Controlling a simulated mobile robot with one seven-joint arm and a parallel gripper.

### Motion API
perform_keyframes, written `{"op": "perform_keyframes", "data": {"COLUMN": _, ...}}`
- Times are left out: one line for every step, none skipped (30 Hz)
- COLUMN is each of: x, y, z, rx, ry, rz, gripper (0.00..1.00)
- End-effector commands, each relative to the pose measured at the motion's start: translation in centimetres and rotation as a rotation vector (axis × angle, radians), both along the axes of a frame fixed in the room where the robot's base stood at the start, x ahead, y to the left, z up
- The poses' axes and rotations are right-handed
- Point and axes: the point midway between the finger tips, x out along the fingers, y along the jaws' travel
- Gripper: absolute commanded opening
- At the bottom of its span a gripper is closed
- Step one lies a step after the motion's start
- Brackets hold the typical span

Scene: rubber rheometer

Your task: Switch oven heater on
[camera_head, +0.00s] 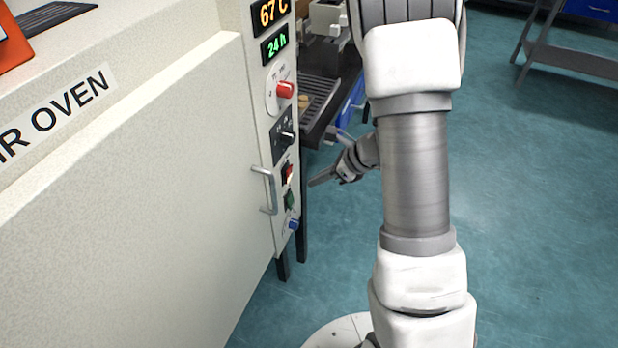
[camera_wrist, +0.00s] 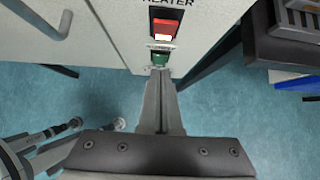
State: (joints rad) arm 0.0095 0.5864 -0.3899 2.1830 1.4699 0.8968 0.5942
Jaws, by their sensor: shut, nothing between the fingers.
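The oven (camera_head: 130,185) fills the left of the head view, with a control panel (camera_head: 262,120) along its right edge. The red heater switch (camera_head: 287,173) sits low on that panel. In the wrist view the red heater switch (camera_wrist: 163,29) is under a HEATER label, with its lower part bright. A green switch (camera_head: 289,199) is just below it; it also shows in the wrist view (camera_wrist: 160,59). My gripper (camera_head: 312,183) is shut and empty, pointing at the panel. In the wrist view the fingertips (camera_wrist: 160,73) lie just below the green switch; contact cannot be told.
A door handle (camera_head: 265,190) stands out left of the switches. A red knob (camera_head: 285,89), a black knob (camera_head: 286,137) and a blue knob (camera_head: 293,224) are on the same panel. A dark bench (camera_head: 322,105) stands behind the oven. The floor (camera_head: 530,200) at right is clear.

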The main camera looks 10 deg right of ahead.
Motion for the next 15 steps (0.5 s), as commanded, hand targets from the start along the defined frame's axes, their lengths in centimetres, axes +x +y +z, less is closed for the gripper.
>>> {"op": "perform_keyframes", "data": {"x": -0.6, "y": -1.2, "z": 1.6, "rx": -0.001, "ry": -0.005, "rz": -0.010, "gripper": 0.00}}
{"op": "perform_keyframes", "data": {"x": -0.9, "y": -1.7, "z": 2.0, "rx": -0.002, "ry": -0.006, "rz": -0.010, "gripper": 0.00}}
{"op": "perform_keyframes", "data": {"x": -1.3, "y": -2.3, "z": 2.6, "rx": -0.002, "ry": -0.006, "rz": -0.009, "gripper": 0.00}}
{"op": "perform_keyframes", "data": {"x": -1.7, "y": -2.7, "z": 3.0, "rx": -0.001, "ry": -0.005, "rz": -0.010, "gripper": 0.00}}
{"op": "perform_keyframes", "data": {"x": -2.0, "y": -3.1, "z": 3.4, "rx": -0.001, "ry": -0.004, "rz": -0.008, "gripper": 0.00}}
{"op": "perform_keyframes", "data": {"x": -2.3, "y": -3.6, "z": 3.9, "rx": -0.001, "ry": -0.005, "rz": -0.008, "gripper": 0.00}}
{"op": "perform_keyframes", "data": {"x": -2.6, "y": -4.0, "z": 4.2, "rx": -0.002, "ry": -0.004, "rz": -0.008, "gripper": 0.00}}
{"op": "perform_keyframes", "data": {"x": -2.9, "y": -4.3, "z": 4.4, "rx": -0.001, "ry": -0.003, "rz": -0.008, "gripper": 0.00}}
{"op": "perform_keyframes", "data": {"x": -3.2, "y": -4.7, "z": 4.8, "rx": -0.002, "ry": -0.003, "rz": -0.007, "gripper": 0.00}}
{"op": "perform_keyframes", "data": {"x": -3.4, "y": -5.0, "z": 5.0, "rx": -0.001, "ry": -0.003, "rz": -0.007, "gripper": 0.00}}
{"op": "perform_keyframes", "data": {"x": -3.5, "y": -5.2, "z": 5.2, "rx": -0.002, "ry": -0.004, "rz": -0.008, "gripper": 0.00}}
{"op": "perform_keyframes", "data": {"x": -3.7, "y": -5.5, "z": 5.4, "rx": -0.002, "ry": -0.003, "rz": -0.005, "gripper": 0.00}}
{"op": "perform_keyframes", "data": {"x": -3.8, "y": -5.6, "z": 5.5, "rx": -0.002, "ry": -0.003, "rz": -0.005, "gripper": 0.00}}
{"op": "perform_keyframes", "data": {"x": -3.9, "y": -5.7, "z": 5.6, "rx": -0.002, "ry": -0.003, "rz": -0.005, "gripper": 0.00}}
{"op": "perform_keyframes", "data": {"x": -4.0, "y": -5.8, "z": 5.7, "rx": -0.001, "ry": -0.002, "rz": -0.005, "gripper": 0.00}}
